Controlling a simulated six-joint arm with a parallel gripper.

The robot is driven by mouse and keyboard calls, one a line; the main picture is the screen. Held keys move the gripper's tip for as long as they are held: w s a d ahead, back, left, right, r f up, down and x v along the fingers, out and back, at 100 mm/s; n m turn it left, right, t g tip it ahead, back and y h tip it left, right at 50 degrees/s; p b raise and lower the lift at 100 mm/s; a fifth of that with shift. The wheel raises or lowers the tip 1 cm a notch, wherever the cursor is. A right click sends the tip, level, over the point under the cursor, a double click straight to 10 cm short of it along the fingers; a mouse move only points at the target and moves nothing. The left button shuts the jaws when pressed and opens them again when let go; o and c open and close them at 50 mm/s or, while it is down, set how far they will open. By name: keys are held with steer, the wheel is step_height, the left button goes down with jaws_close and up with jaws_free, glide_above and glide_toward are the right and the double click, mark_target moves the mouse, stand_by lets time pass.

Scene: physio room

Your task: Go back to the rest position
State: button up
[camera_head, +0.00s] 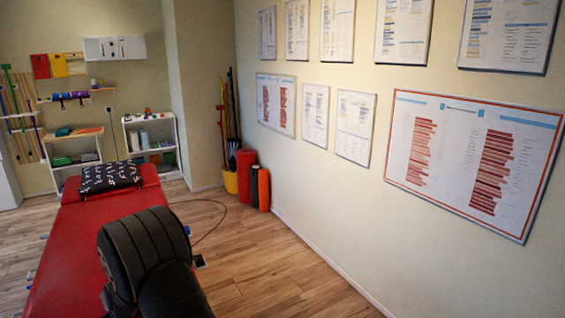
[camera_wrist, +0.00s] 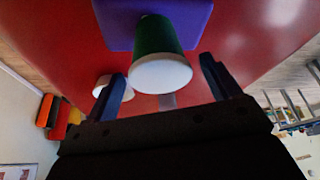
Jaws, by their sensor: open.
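My gripper (camera_wrist: 163,68) is open in the wrist view, with one dark finger on each side of the picture. A green cup (camera_wrist: 158,36) with a white end facing the camera shows between the fingers. It stands at the edge of a purple-blue mat (camera_wrist: 112,22) on the red couch. I cannot tell if the cup lies within the jaws' depth or beyond them; no finger visibly touches it. In the head view my black arm hides the near end of the couch, and neither gripper nor cup shows.
The red treatment couch (camera_head: 75,238) bears a black patterned pillow (camera_head: 110,176) at its far end. A white object (camera_wrist: 103,84) is partly hidden behind the left finger. Red and black rolls (camera_head: 246,176) stand by the wall. The wooden floor (camera_head: 265,265) right of the couch is mostly clear.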

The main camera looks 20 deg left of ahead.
steer(key=shift+x, duration=0.85)
step_height(320, 180, up, 5)
steer(key=shift+d+f, duration=0.1)
steer(key=shift+f, duration=0.05)
steer(key=w+d+r, duration=0.6)
steer(key=d+r, duration=0.1)
steer(key=d, duration=0.3)
steer(key=s+a+f+n, duration=0.2)
steer(key=s+a+f, duration=0.1)
steer(key=a, duration=0.9)
steer(key=s+a+f+n+g, duration=0.1)
steer(key=s+a+f, duration=0.3)
steer(key=a, duration=0.8)
steer(key=shift+a+f+n, duration=0.2)
steer(key=shift+a+n, duration=0.05)
steer(key=shift+n, duration=0.15)
